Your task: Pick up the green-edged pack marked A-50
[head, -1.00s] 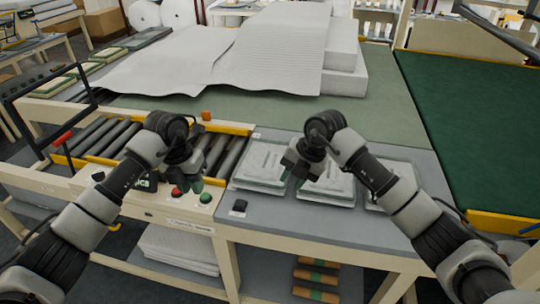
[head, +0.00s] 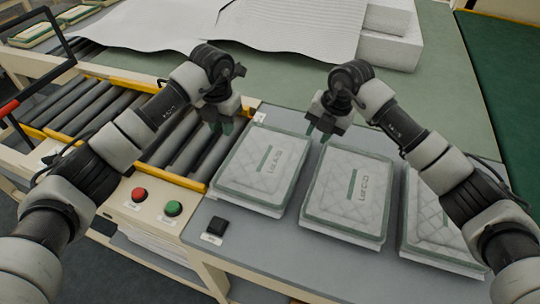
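Three white quilted packs with green edges lie in a row on the grey table. The left pack (head: 262,170) has a small printed label that seems to read Lot A-50. The middle pack (head: 348,195) has a label that seems to read Lot C-20. The right pack (head: 440,220) is partly covered by my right arm, and its label is hidden. My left gripper (head: 221,126) is above the rollers, just beyond the left pack's upper left corner, with its fingers apart and empty. My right gripper (head: 318,132) is above the gap between the left and middle packs' far ends, fingers apart and empty.
A roller conveyor (head: 70,110) with yellow rails runs left of the packs. Red (head: 139,194) and green (head: 173,208) buttons and a black block (head: 217,226) are at the front. White wadding sheets (head: 290,25) lie at the back. Green table surface behind the packs is clear.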

